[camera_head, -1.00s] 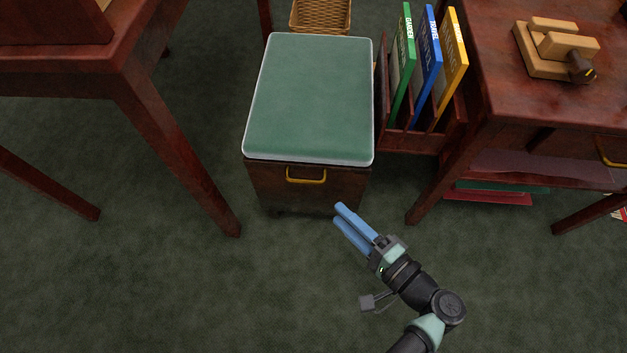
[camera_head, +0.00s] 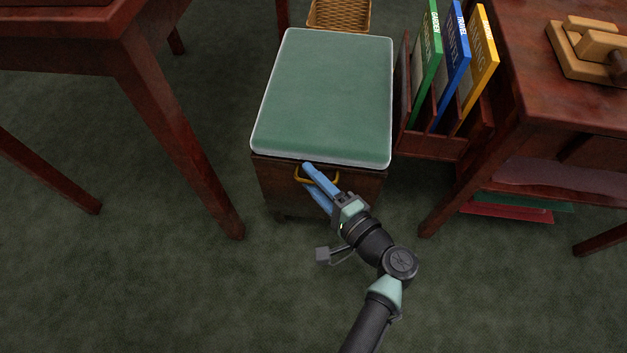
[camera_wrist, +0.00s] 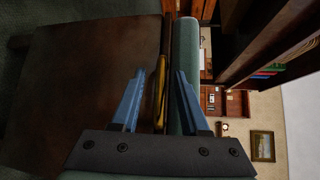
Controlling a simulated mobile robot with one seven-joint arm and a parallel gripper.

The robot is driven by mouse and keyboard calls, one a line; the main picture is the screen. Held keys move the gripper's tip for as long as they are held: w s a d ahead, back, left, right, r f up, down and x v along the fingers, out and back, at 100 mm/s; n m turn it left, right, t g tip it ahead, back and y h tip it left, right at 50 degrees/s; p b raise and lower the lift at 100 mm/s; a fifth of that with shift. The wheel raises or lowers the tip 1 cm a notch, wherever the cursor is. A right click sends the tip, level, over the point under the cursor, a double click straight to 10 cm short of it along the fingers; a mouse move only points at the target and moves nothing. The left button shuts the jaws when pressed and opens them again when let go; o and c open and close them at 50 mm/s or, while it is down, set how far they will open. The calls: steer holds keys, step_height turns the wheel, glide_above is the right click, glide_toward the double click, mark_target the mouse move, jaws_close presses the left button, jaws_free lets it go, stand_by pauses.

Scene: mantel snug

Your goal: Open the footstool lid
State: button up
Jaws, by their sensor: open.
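The footstool has a green padded lid (camera_head: 325,95) with white piping, lying shut on its dark wooden box (camera_head: 275,185). A brass handle (camera_head: 332,180) is on the front of the box just below the lid; my fingers partly cover it. My gripper (camera_head: 310,177) is at this front, its blue fingers apart and empty. In the wrist view the picture is turned sideways. There the handle (camera_wrist: 160,90) shows between the two fingertips (camera_wrist: 160,78), with the box front to the left and the lid's edge (camera_wrist: 188,75) to the right. I cannot tell whether any finger touches the handle.
A wooden rack (camera_head: 437,145) with green, blue and yellow books stands close to the right of the footstool. A side table (camera_head: 560,105) is further right. A table leg (camera_head: 175,140) rises on the left. A wicker basket (camera_head: 338,14) is behind. Carpet in front is clear.

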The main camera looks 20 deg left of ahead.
jaws_close()
stand_by(1.4)
